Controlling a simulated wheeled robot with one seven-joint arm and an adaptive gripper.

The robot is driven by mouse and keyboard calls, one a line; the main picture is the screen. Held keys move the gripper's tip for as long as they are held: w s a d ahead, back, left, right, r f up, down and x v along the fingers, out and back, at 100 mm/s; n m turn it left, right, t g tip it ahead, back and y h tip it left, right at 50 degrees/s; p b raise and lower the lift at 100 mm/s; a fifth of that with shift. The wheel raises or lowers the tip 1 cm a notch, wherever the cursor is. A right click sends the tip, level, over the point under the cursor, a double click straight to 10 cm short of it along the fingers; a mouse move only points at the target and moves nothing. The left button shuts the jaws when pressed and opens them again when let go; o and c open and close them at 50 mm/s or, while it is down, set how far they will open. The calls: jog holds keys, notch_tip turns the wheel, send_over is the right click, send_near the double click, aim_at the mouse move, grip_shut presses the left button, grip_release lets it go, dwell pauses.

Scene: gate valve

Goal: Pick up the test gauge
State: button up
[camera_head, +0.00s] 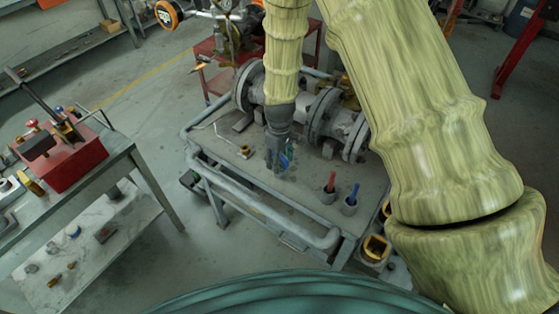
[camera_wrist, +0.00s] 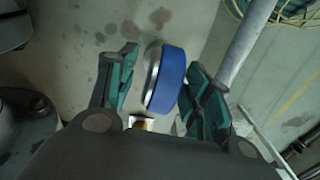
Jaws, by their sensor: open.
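The test gauge (camera_wrist: 169,80) appears to be the round blue body with a silvery rim in the wrist view. A small brass-coloured piece (camera_wrist: 140,122) shows just below it. My gripper (camera_wrist: 160,65) is open, with one teal-padded finger on each side of the gauge. A gap shows on the left side; the right finger is very close, and I cannot tell whether it touches. In the head view my gripper (camera_head: 279,153) points down over the grey bench, and a bit of blue gauge (camera_head: 286,162) shows by its fingers. The gauge's face is hidden.
The flanged valve pipe (camera_head: 320,115) lies behind my gripper on the grey bench (camera_head: 265,190). Cups with a red tool (camera_head: 331,182) and a blue tool (camera_head: 353,193) stand to the right. A tubular rail (camera_head: 255,204) edges the bench. A red toolbox (camera_head: 72,160) sits on the left table.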

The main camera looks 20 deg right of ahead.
jog(key=shift+f, duration=0.75)
jog(key=shift+c, duration=0.2)
jog(key=c, duration=1)
grip_shut()
jog(key=shift+r, duration=0.15)
